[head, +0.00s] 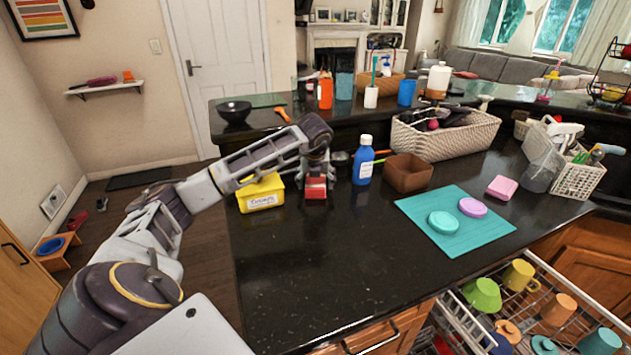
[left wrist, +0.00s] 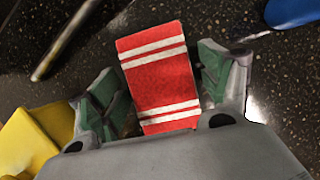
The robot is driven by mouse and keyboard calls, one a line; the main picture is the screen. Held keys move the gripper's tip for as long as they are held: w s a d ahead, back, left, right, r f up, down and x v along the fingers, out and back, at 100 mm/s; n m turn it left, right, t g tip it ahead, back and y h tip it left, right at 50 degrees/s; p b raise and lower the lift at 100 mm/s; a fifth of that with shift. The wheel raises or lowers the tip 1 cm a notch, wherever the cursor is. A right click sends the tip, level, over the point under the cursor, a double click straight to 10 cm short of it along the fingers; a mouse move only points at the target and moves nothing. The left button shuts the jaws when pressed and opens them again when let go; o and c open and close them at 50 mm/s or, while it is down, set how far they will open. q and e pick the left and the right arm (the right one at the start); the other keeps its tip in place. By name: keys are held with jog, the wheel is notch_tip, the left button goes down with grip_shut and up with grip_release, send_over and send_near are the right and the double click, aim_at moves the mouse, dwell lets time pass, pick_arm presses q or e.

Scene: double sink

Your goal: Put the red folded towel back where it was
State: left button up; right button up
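The red folded towel (left wrist: 160,70) has white stripes and lies between the two fingers of my left gripper (left wrist: 165,85) in the left wrist view. The fingers stand along both long sides of the towel, very close to its edges; whether they press on it I cannot tell. In the head view my left gripper (head: 317,172) points down at the counter, and the towel (head: 316,188) shows below it, at or just above the black counter. My right gripper is not in view.
A yellow tub (head: 261,193) stands just left of the towel. A blue bottle (head: 363,162) and a brown box (head: 408,173) stand to its right. A teal mat (head: 460,240) with two soap-like discs lies further right. The counter (head: 320,255) in front is clear. An open dish rack (head: 510,300) is at lower right.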

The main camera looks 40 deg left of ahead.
pick_arm(q)
jog(key=shift+r, duration=0.1)
dwell(0.3)
jog(key=v, duration=1.2)
jog(key=shift+p, duration=0.35)
jog(key=shift+w, duration=0.15)
dwell(0.3)
